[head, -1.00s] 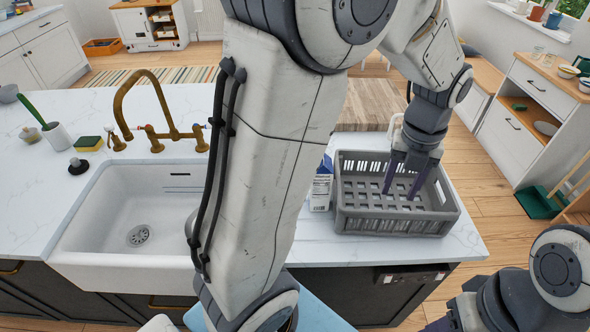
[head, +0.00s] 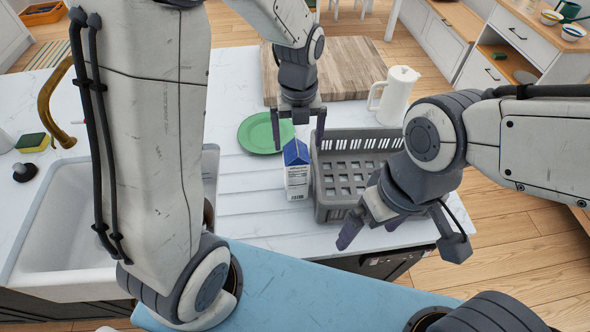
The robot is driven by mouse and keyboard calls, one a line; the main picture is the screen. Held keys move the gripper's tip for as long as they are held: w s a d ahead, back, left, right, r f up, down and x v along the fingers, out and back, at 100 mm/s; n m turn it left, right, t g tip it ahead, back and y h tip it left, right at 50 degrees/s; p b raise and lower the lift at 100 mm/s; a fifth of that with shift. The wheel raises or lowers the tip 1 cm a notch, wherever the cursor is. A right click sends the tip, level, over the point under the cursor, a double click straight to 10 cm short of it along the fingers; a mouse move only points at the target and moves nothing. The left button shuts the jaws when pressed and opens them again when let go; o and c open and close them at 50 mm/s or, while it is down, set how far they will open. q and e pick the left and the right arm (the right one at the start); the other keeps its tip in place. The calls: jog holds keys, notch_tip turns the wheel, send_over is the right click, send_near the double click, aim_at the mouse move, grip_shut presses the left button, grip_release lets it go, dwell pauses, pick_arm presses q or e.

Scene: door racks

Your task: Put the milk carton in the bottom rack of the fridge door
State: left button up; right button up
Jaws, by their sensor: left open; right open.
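The milk carton (head: 297,181), white with a blue gabled top, stands upright on the white counter, just left of a grey crate. My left gripper (head: 298,145) is open and points down at the carton's top. Its fingers appear on either side of the blue top, apart from it; the exact depth is hard to tell. My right gripper (head: 368,233) is open and empty at the front right corner of the crate, partly covering it. The fridge door and its bottom rack are not in view.
The grey crate (head: 335,148) looks empty. A green plate (head: 262,133), a wooden board (head: 345,62) and a white jug (head: 397,96) are behind. The sink (head: 55,232) lies left, partly hidden by my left arm. Bare counter separates sink and carton.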

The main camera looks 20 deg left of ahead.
aim_at(296, 154)
pick_arm(q)
jog(key=shift+s+f, duration=0.15)
jog(key=shift+f, duration=0.2)
jog(key=f+p, duration=0.1)
jog(key=f, duration=0.2)
jog(key=shift+s+a+f+p, duration=0.1)
jog(key=shift+s+f+p, duration=0.1)
jog(key=shift+f+p, duration=0.15)
jog(key=shift+f, duration=0.4)
jog(key=c, duration=1.5)
jog(key=shift+r, duration=0.1)
grip_shut()
